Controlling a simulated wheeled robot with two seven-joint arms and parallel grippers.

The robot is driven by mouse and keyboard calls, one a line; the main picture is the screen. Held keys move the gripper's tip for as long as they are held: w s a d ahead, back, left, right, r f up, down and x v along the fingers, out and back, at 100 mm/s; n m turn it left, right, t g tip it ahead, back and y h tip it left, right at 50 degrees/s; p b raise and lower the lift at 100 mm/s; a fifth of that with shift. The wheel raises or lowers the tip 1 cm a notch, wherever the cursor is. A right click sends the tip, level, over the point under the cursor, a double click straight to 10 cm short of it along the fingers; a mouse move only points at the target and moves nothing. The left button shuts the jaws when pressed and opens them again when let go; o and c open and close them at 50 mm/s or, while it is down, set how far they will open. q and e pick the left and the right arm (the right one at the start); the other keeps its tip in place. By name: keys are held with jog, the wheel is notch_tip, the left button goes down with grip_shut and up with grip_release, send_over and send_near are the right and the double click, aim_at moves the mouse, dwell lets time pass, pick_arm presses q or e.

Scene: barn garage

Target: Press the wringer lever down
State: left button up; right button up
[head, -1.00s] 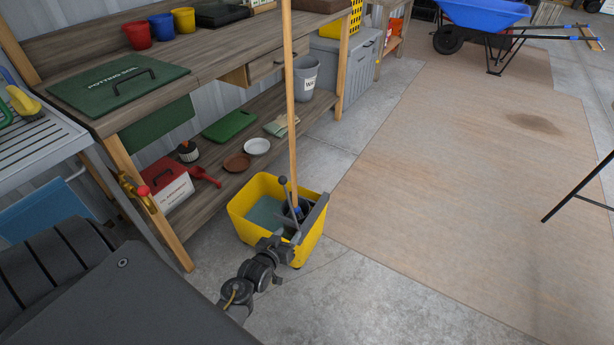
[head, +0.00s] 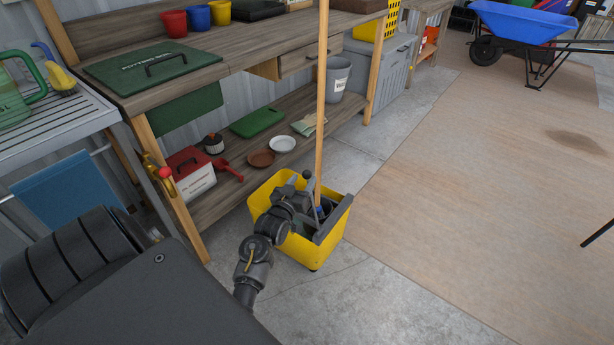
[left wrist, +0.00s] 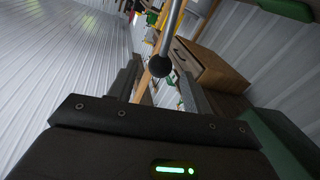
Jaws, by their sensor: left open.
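The yellow mop bucket (head: 322,259) stands on the concrete floor with a grey wringer on its right rim. A wooden mop handle (head: 322,100) rises out of it. The wringer lever's dark round knob (head: 306,174) shows above the bucket, left of the handle. My left gripper (head: 299,190) is over the bucket, close to the lever; my arm hides part of the wringer. In the left wrist view the knob (left wrist: 160,66) on its grey rod shows between the open fingers (left wrist: 158,84). I cannot tell whether they touch. My right gripper is out of view.
A wooden workbench (head: 200,62) with a lower shelf stands behind and left of the bucket. A slatted table (head: 60,130) is at the left. A blue wheelbarrow (head: 530,27) is at the far right. The tan floor mat (head: 470,170) right of the bucket is mostly clear.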

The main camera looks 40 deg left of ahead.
aim_at(305, 178)
pick_arm(q)
jog(key=shift+x, duration=2.05)
jog(key=shift+c, duration=0.4)
grip_shut()
